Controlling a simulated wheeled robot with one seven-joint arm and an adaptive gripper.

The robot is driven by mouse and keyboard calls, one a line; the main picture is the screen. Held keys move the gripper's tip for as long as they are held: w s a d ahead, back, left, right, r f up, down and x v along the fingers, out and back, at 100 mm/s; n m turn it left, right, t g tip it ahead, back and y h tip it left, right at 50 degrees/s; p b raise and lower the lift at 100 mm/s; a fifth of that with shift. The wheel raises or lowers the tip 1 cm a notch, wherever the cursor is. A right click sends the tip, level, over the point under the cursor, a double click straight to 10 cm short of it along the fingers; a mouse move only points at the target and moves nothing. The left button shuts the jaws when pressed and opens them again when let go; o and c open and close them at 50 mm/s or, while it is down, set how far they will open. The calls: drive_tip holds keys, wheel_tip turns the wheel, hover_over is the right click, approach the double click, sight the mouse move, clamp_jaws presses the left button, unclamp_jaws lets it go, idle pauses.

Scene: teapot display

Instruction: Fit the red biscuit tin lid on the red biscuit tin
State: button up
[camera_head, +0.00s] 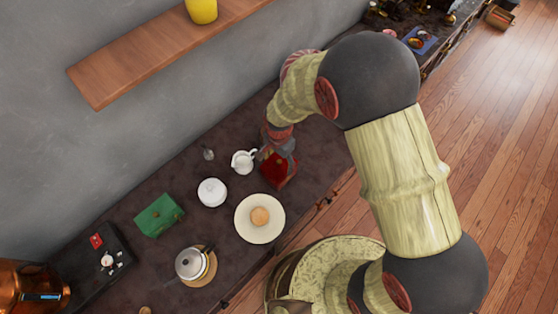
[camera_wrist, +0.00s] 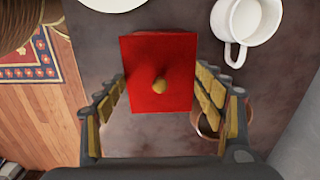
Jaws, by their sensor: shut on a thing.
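The red biscuit tin lid (camera_wrist: 150,98) is a red square with a round gold knob on top. My gripper (camera_wrist: 158,80) has its fingers at the lid's left and right sides and is shut on it. A darker red strip shows along its far edge. In the head view, red (camera_head: 279,168) shows just below my gripper (camera_head: 272,150), at the counter's right part. The red biscuit tin cannot be told apart from the lid in either view; I cannot tell whether the lid rests on it.
A white jug (camera_head: 243,161) stands close left of the red thing. A white lidded pot (camera_head: 211,192), a plate (camera_head: 247,231) with a bun, a green tin (camera_head: 158,215) and a metal pot (camera_head: 190,263) stand further left. A wooden shelf (camera_head: 160,55) is on the wall above.

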drive_tip(key=shift+f, duration=0.2)
drive_tip(key=shift+f, duration=0.25)
drive_tip(key=shift+f, duration=0.1)
idle(0.7)
drive_tip(key=o, duration=1.2)
drive_tip(key=o, duration=0.3)
drive_tip(key=shift+r+p, duration=2.25)
drive_tip(key=shift+r, duration=1.3)
